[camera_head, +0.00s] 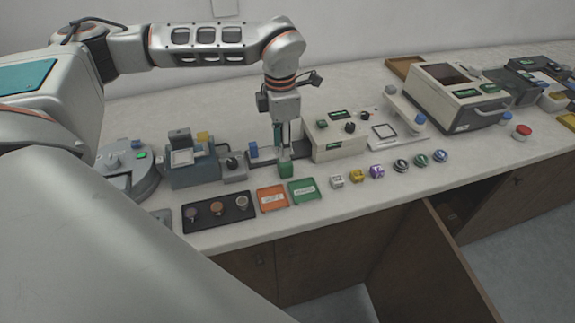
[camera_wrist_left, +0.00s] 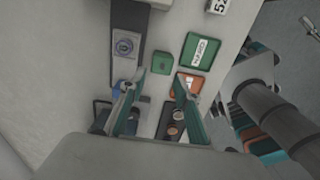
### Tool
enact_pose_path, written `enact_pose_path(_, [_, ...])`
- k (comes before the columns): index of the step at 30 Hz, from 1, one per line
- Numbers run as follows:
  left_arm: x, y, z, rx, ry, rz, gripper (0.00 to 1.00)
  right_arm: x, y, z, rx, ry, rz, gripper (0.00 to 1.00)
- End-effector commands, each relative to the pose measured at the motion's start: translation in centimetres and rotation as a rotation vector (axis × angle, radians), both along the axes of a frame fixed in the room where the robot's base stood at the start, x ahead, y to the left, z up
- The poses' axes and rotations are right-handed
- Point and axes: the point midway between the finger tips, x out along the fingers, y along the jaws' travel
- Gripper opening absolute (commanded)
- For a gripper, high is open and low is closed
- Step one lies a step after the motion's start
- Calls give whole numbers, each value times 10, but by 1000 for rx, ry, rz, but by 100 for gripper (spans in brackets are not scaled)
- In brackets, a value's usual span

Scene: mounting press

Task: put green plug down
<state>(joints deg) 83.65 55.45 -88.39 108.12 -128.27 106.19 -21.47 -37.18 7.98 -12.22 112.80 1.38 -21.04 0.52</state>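The green plug (camera_head: 286,170) is a small block that appears to stand on the light counter, just behind the green tray. It also shows in the left wrist view (camera_wrist_left: 162,63), just past my fingertips and between their lines. My left gripper (camera_head: 285,152) points down right above the plug. In the left wrist view its fingers (camera_wrist_left: 160,82) are spread apart with clear gaps beside the plug. The green tray (camera_head: 305,191) with a white label lies in front and holds no plug. My right gripper is out of view.
An orange tray (camera_head: 271,198) and a black tray (camera_head: 218,211) with round pieces lie left of the green tray. A grey device (camera_head: 190,165) and a cream control box (camera_head: 335,136) flank the gripper. Small cubes and round pieces line the front right.

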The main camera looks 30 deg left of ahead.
Motion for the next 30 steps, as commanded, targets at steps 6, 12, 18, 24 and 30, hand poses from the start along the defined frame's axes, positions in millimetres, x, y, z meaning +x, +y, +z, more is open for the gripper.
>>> enact_pose_path(6, [0,0,-23,3,3,0,32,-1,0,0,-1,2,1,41])
enact_pose_path(12, [3,-6,-47,1,6,0,32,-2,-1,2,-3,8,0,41])
enact_pose_path(18, [5,-7,-70,1,2,1,32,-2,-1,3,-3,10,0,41])
enact_pose_path(24, [5,-7,-75,0,0,1,32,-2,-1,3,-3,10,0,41])
enact_pose_path(30, [5,-7,-74,1,1,0,6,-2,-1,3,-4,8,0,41])
